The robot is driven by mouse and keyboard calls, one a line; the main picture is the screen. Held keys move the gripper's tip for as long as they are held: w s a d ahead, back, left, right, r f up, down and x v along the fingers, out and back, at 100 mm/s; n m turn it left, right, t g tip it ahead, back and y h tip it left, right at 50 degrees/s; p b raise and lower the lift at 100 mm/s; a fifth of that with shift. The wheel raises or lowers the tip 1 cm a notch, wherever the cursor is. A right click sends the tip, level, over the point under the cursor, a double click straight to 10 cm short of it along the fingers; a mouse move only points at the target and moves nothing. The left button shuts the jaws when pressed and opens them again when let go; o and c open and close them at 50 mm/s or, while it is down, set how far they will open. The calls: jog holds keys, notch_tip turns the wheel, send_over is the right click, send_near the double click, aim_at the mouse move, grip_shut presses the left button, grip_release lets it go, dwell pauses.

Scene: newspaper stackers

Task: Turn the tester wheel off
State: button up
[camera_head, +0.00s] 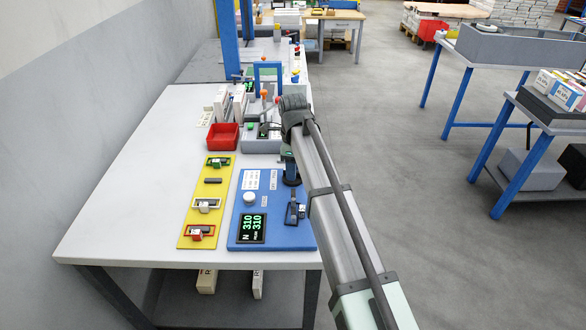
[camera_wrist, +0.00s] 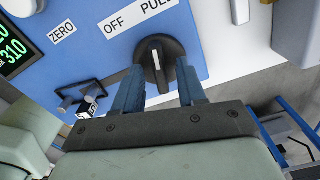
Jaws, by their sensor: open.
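The tester is a blue panel (camera_head: 255,178) with a lit green display (camera_head: 251,228) on the near end of the white bench. In the wrist view, its black rotary wheel (camera_wrist: 160,57) has a white mark running roughly up and down. A label reading "OFF" (camera_wrist: 114,23) is to its upper left, and a cut-off label starting "PULL" is above it. My gripper (camera_wrist: 158,77) is open, with its blue fingers on either side of the wheel's lower part. I cannot tell whether they touch it. The arm partly covers this area in the head view.
On the panel are a white round knob (camera_head: 249,198) and a small black fixture (camera_head: 295,212). A yellow board (camera_head: 203,222) with several small fixtures lies to its left. A red bin (camera_head: 223,137) stands behind. The bench's left side is clear.

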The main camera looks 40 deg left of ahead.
jog(key=shift+f, duration=0.3)
grip_shut()
dwell(0.3)
